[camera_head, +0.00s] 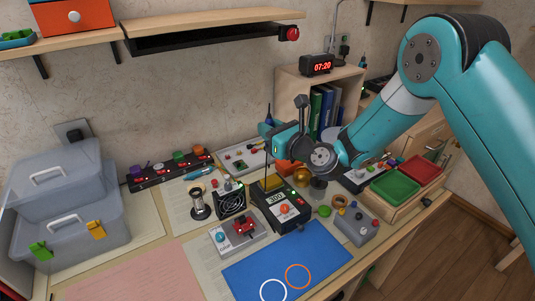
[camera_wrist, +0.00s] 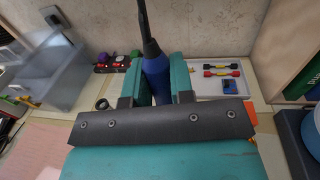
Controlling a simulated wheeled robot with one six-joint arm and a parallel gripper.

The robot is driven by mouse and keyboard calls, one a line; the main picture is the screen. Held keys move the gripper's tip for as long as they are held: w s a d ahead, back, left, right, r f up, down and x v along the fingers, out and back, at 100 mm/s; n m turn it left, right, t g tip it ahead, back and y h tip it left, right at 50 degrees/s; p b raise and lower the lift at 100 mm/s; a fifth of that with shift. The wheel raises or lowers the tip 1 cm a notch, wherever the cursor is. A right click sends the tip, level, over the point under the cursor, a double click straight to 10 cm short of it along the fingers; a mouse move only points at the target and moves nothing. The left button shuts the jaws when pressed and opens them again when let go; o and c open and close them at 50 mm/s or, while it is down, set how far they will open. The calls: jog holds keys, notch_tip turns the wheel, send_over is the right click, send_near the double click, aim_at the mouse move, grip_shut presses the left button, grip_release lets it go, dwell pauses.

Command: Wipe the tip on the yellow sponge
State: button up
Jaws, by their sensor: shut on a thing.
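My gripper (camera_head: 271,134) is in the middle of the head view, above the back of the workbench. In the wrist view my gripper (camera_wrist: 156,82) has its two teal fingers shut on the blue handle of the soldering iron (camera_wrist: 155,72), with a black part rising from it. In the head view a thin dark length of the iron (camera_head: 266,168) points down below the fingers. The yellow sponge (camera_head: 273,184) lies low behind the soldering station (camera_head: 283,207), close below the iron in the picture. I cannot tell whether the tip touches it.
A small fan (camera_head: 230,201) and a solder spool (camera_head: 199,203) stand left of the station. A gold wire ball (camera_head: 301,177) is to its right. A blue mat (camera_head: 290,262) lies in front. Green (camera_head: 395,187) and red (camera_head: 416,171) trays are at right, a grey toolbox (camera_head: 70,215) at left.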

jog(key=shift+f, duration=0.1)
jog(key=shift+s+a+f+b, duration=0.2)
jog(key=shift+f+b, duration=0.35)
jog(key=shift+f, duration=0.4)
jog(key=shift+s+a+f+b, duration=0.15)
jog(key=shift+f+b, duration=0.4)
jog(key=shift+f, duration=0.35)
jog(key=shift+w, duration=0.1)
jog(key=shift+p, duration=0.5)
jog(key=shift+f+b, duration=0.45)
jog(key=shift+f, duration=0.15)
dwell(1.0)
jog(key=shift+w+d, duration=0.1)
